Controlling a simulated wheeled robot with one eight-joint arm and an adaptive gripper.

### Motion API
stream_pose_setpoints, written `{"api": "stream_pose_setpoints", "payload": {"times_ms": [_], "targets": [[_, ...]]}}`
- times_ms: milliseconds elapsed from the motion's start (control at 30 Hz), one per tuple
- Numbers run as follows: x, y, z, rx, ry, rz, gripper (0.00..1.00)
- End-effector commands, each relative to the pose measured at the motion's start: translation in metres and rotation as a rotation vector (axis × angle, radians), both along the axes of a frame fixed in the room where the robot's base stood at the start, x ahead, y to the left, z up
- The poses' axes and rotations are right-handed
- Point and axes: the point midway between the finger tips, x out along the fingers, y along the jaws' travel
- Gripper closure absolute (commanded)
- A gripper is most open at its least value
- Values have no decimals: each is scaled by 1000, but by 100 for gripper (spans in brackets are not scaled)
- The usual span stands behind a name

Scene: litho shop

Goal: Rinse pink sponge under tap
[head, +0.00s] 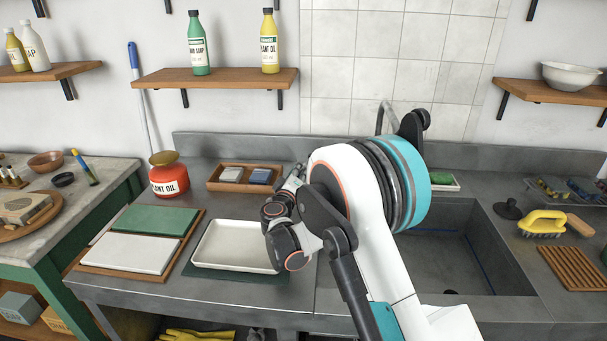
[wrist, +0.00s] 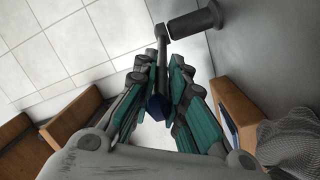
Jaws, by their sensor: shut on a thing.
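No pink sponge shows in either view; my arm hides part of the counter and sink. The tap's curved grey spout (head: 384,112) rises behind my arm, over the back of the sink (head: 440,262). In the wrist view, a dark cylinder on the wall side carries a thin grey lever (wrist: 162,45) that runs down between my fingertips. My gripper (wrist: 168,85) is shut on this lever. A dark blue piece (wrist: 158,110) sits between the fingers; I cannot tell if it is the lever's end. In the head view my gripper (head: 297,178) is near the back of the counter, mostly hidden.
A wooden tray (head: 215,187) with a grey and a blue block stands left of my gripper. A white tray (head: 235,262) lies in front. A red plant oil can (head: 168,180) is further left. A yellow brush (head: 543,222) and wooden rack (head: 575,268) lie right of the sink.

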Motion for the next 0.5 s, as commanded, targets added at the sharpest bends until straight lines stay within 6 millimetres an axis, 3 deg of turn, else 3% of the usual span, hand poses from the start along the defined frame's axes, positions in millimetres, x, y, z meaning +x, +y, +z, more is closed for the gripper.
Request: {"api": "stream_pose_setpoints", "payload": {"times_ms": [400, 433, 500], "targets": [[1, 2, 0, 0, 0, -25, 100], [1, 2, 0, 0, 0, -25, 81], [1, 2, 0, 0, 0, -25, 68]]}}
